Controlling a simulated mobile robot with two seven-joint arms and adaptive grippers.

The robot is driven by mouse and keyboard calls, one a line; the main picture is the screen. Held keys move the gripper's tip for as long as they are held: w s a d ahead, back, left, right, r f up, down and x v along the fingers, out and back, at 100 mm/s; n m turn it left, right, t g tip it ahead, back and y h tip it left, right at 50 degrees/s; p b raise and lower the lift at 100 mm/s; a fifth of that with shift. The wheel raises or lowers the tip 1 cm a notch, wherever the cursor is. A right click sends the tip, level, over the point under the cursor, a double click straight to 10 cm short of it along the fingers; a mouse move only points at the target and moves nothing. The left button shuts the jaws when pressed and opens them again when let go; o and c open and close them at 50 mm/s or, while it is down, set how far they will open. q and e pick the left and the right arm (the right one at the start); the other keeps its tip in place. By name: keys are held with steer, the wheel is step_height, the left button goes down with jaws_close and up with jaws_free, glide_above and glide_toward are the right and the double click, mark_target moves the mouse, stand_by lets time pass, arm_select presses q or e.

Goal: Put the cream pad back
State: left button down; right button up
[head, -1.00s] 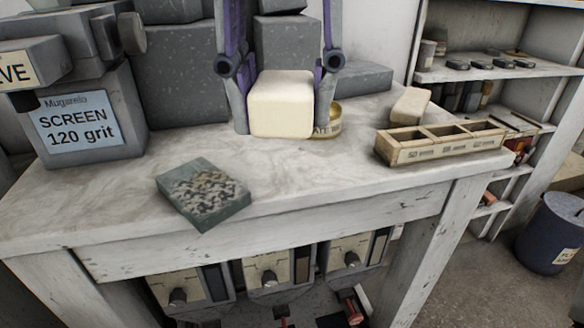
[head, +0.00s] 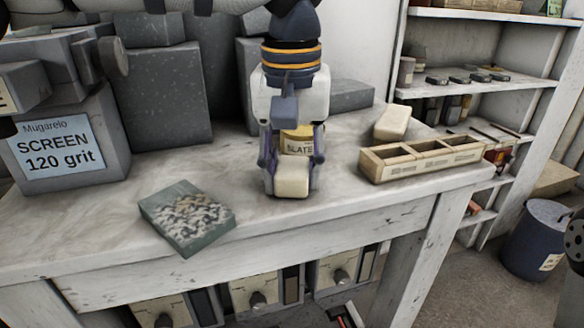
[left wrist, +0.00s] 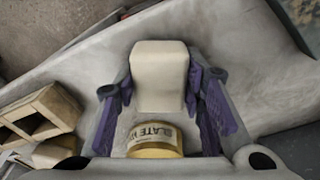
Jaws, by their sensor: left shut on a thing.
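My left gripper (head: 291,182) points down over the bench and is shut on the cream pad (head: 292,178), a pale block with rounded edges. The pad also shows between the purple fingers in the left wrist view (left wrist: 159,78). It is low over the bench top; I cannot tell whether it touches. A second pale block (head: 391,122) lies behind a wooden box (head: 420,168) with three compartments, whose inside bottoms are partly hidden. My right gripper is not in view.
A labelled tin (head: 298,141) stands behind the held pad. A green-grey slab with a speckled top (head: 187,216) lies at the left front. A grey machine labelled "SCREEN 120 grit" (head: 62,145) stands at far left. Bare bench top lies between slab and box.

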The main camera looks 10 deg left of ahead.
mark_target(291, 170)
arm_select(q)
steer(key=shift+s+f, duration=0.15)
steer(key=shift+f, duration=0.65)
steer(key=c, duration=1.1)
jaws_free()
steer(key=shift+f, duration=0.2)
steer(key=shift+o, duration=0.2)
steer(key=shift+r, duration=0.2)
step_height(291, 170, up, 14)
steer(key=shift+s+f, duration=0.2)
steer(key=shift+s, duration=0.15)
